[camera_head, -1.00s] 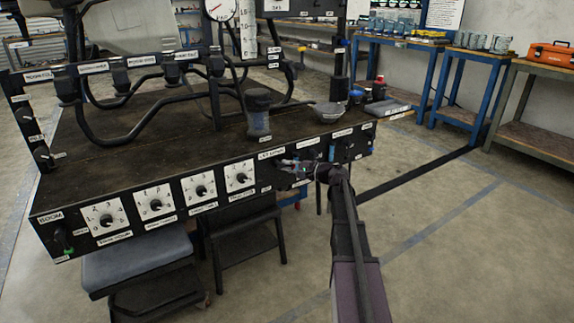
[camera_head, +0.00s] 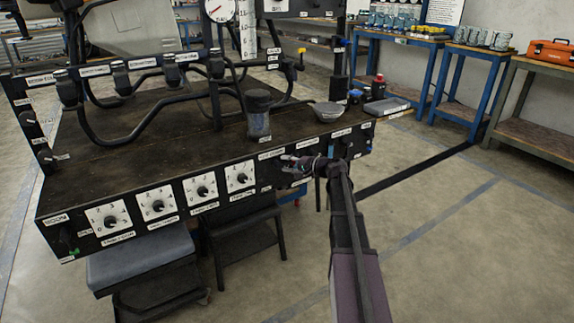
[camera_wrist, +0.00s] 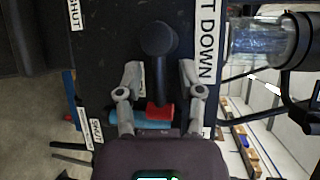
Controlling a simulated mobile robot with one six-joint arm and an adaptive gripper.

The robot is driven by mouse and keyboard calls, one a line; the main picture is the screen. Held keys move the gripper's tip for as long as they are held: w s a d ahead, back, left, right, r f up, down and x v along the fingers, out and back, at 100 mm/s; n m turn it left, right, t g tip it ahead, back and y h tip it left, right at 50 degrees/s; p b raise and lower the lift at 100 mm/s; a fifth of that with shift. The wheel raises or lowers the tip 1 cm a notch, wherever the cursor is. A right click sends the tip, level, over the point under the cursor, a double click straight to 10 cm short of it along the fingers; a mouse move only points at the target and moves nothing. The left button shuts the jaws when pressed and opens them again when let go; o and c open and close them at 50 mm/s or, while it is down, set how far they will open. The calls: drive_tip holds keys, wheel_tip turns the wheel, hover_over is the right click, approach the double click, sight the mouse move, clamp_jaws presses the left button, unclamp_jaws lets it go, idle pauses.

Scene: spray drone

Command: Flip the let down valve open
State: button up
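A black let down valve handle (camera_wrist: 158,75) with a round knob-like end shows in the wrist view on the dark panel, beside a partly cut-off white "DOWN" label (camera_wrist: 207,45). My gripper (camera_wrist: 160,78) is open, with one grey finger on each side of the handle. Gaps show between the handle and both fingers. In the head view my gripper (camera_head: 284,164) is at the front panel, and it and my arm hide the valve there.
The dark workbench (camera_head: 150,135) carries a clear jar with a dark lid (camera_head: 258,115), a grey bowl (camera_head: 328,111) and a red bottle (camera_head: 379,88). Dial knobs (camera_head: 203,191) line the front panel left of my gripper. A padded stool (camera_head: 140,255) stands below. Floor at right is clear.

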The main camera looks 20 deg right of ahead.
drive_tip(key=shift+f+b, duration=0.15)
drive_tip(key=shift+b, duration=0.2)
drive_tip(key=f+m+t+y+b, duration=0.1)
drive_tip(key=m+b, duration=0.1)
drive_tip(key=b, duration=0.2)
drive_tip(key=shift+f+m+y, duration=0.1)
drive_tip(key=shift+m+y, duration=0.3)
drive_tip(key=v, duration=1.3)
drive_tip(key=s+a+r+n+g+h+p, duration=0.3)
drive_tip(key=a+r+p, duration=0.6)
drive_tip(key=p, duration=0.8)
drive_tip(key=s+a+r+n+g+h+p, duration=0.3)
drive_tip(key=s+a+r+g+p, duration=0.4)
drive_tip(key=a+p, duration=0.6)
wheel_tip(320, 180, up, 3)
drive_tip(key=n+g+p, duration=0.1)
drive_tip(key=p, duration=0.4)
drive_tip(key=shift+a, duration=0.35)
